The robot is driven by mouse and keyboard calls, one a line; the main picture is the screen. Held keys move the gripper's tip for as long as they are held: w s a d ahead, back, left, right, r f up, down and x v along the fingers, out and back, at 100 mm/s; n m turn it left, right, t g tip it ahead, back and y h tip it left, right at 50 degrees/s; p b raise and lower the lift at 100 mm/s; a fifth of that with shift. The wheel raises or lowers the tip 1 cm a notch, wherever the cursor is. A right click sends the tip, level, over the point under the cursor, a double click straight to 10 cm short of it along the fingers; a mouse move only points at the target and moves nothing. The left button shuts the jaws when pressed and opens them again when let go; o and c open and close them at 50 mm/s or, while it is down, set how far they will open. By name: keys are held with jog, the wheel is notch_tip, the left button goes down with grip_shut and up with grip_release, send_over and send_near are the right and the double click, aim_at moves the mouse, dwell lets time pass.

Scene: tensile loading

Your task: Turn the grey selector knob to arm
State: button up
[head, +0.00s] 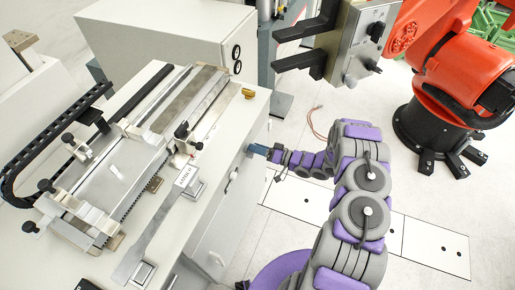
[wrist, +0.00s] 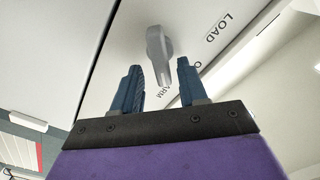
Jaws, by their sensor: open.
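The grey selector knob (wrist: 157,45) shows in the wrist view on a pale panel, its lever pointing down in the picture. The word LOAD is printed to its right and ARM below it. Another label is mostly hidden behind a finger. My gripper (wrist: 158,66) is open, with one blue finger on each side below the knob. The lever's lower end reaches toward the gap between the fingertips; I cannot tell if anything touches. In the head view my gripper (head: 256,149) is at the side of the white cabinet (head: 212,210).
A machine bed with rails (head: 120,160) and a flat metal specimen (head: 160,230) lie on top of the cabinet. An orange robot arm (head: 455,70) stands at right, with a grey gripping head (head: 355,45) above my arm. Floor at lower right is clear.

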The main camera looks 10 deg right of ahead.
jog(key=v, duration=1.7)
jog(key=shift+s+d+p, duration=0.15)
jog(key=shift+d+p, duration=0.05)
jog(key=shift+p, duration=0.25)
